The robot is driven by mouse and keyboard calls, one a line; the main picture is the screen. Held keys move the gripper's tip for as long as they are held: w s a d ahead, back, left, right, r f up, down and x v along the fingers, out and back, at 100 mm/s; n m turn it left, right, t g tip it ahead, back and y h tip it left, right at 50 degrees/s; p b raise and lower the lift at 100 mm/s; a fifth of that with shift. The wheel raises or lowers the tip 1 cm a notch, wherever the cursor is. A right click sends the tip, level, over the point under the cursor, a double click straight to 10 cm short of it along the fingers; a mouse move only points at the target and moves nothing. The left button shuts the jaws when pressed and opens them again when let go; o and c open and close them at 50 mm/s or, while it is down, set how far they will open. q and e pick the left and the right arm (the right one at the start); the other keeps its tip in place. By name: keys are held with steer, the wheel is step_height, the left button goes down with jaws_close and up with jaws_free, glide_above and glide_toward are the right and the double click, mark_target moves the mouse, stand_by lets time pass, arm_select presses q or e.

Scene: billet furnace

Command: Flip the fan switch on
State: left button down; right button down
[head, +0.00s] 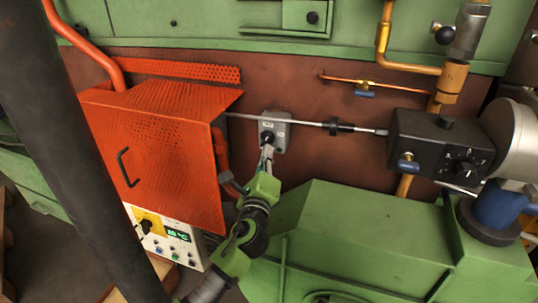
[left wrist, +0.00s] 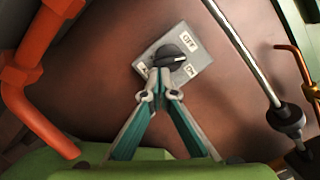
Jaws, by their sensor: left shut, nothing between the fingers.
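The fan switch, a grey box (head: 280,131) with a black rotary knob (head: 268,137), is on the brown wall right of the orange guard. In the left wrist view the switch plate (left wrist: 200,58) shows the label OFF at its top and another label at its right that seems to read ON. The black knob (left wrist: 172,60) has a white mark at its upper right end. My left gripper (head: 267,151) is shut and empty, its tips right in front of the knob. In the left wrist view the fingertips (left wrist: 157,86) overlap the knob's lower edge; I cannot tell whether they touch.
An orange perforated guard (head: 160,150) stands left of the switch, above a control panel (head: 165,240). A thin metal rod (head: 305,122) runs beside the switch to a black control box (head: 440,140). Green machine housing (head: 350,230) fills the lower right.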

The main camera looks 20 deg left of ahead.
arm_select(q)
steer(key=shift+a+f+m+t+h, duration=0.15)
steer(key=shift+a+m+h, duration=0.1)
steer(key=shift+m, duration=0.8)
steer(key=shift+a+r+m+t+h, duration=0.1)
steer(key=shift+a+m+t+h, duration=0.15)
steer(key=shift+m, duration=0.75)
steer(key=shift+a+f+m+t+h, duration=0.15)
steer(key=shift+m+h, duration=0.15)
steer(key=shift+m, duration=0.75)
arm_select(e)
steer(key=shift+f, duration=0.25)
steer(key=shift+a, duration=0.1)
